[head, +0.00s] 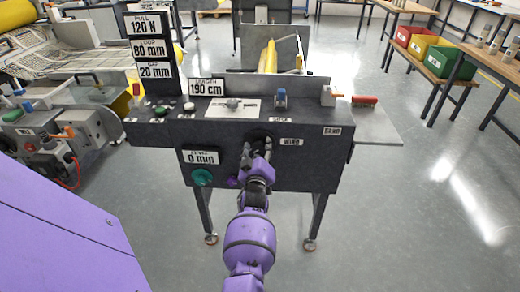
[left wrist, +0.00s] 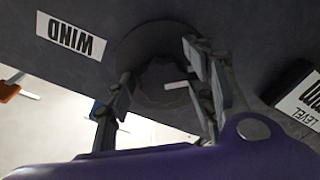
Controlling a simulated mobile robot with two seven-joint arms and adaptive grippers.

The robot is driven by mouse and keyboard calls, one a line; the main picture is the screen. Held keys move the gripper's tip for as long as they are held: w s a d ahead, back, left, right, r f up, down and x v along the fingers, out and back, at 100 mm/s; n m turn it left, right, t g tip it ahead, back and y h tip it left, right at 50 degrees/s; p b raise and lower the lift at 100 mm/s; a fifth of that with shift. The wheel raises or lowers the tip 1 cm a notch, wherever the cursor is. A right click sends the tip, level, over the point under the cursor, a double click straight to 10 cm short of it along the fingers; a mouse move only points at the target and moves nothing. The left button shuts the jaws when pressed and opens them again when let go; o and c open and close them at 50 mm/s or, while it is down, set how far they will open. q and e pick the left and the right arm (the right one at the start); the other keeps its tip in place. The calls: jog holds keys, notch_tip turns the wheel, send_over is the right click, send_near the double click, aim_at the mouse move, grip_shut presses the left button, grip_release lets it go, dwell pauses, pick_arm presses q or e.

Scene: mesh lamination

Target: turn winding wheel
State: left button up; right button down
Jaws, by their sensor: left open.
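The winding wheel (left wrist: 150,45) is a dark round wheel on the machine's dark front panel, beside the WIND label (left wrist: 70,36). In the head view the wheel (head: 262,136) shows only in part behind my left gripper (head: 257,152). In the left wrist view my left gripper (left wrist: 158,68) is open, with one finger on each side of the wheel's lower part. The fingers are close to the wheel; I cannot tell whether they touch it. My right gripper is not in view.
The machine's front panel (head: 310,172) also has a teal knob (head: 202,177) and a 0 mm display. Crates (head: 443,61) stand on a bench at right. The floor (head: 410,220) right of the machine is clear.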

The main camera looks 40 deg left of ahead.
pick_arm(q)
jog(key=shift+c, duration=0.4)
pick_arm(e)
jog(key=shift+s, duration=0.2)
pick_arm(q)
jog(key=c, duration=1)
jog(key=shift+m+b, duration=0.3)
jog(key=shift+m, duration=0.5)
jog(key=shift+c, duration=0.2)
jog(key=shift+w, duration=0.1)
jog(key=o, duration=1.1)
jog(key=shift+d, duration=0.1)
jog(key=shift+s, duration=0.2)
jog(key=v, duration=1.1)
jog(key=shift+s+d, duration=0.15)
jog(key=shift+s, duration=0.15)
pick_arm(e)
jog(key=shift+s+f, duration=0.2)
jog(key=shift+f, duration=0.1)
